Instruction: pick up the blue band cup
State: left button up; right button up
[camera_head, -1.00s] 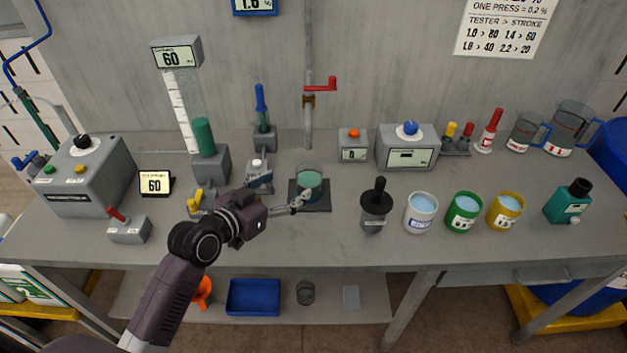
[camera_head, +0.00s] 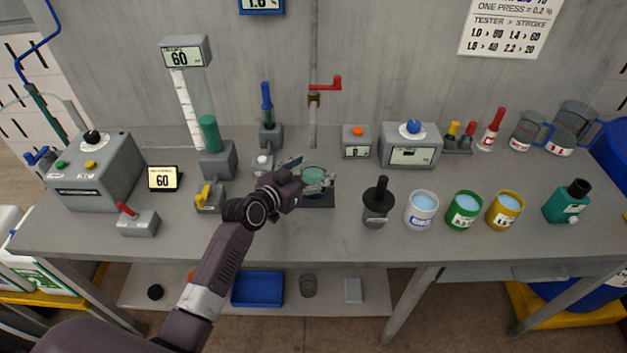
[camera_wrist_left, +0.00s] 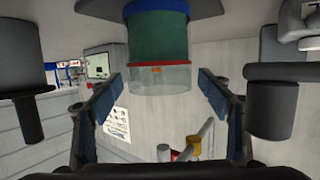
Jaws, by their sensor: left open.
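A clear cup with green liquid (camera_head: 313,175) stands upright on a dark square pad (camera_head: 319,200) near the middle of the bench. In the left wrist view, the picture is upside down and the cup (camera_wrist_left: 158,42) shows a blue band near its base. My left gripper (camera_head: 309,178) is open, with its fingers either side of the cup in the head view. In the wrist view the cup sits between and beyond the open fingers (camera_wrist_left: 160,97); I see no contact. My right gripper is not in view.
A black-handled grey pot (camera_head: 376,207) and white, green and yellow cups (camera_head: 421,211) stand to the right. A grey stand with a green cylinder (camera_head: 215,158) and a yellow-lever block (camera_head: 209,200) are to the left. A red-handled tap (camera_head: 325,84) is behind.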

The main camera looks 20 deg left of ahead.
pick_arm(q)
jog(key=c, duration=1.8)
jog(key=shift+c, duration=0.2)
jog(key=shift+r, duration=0.1)
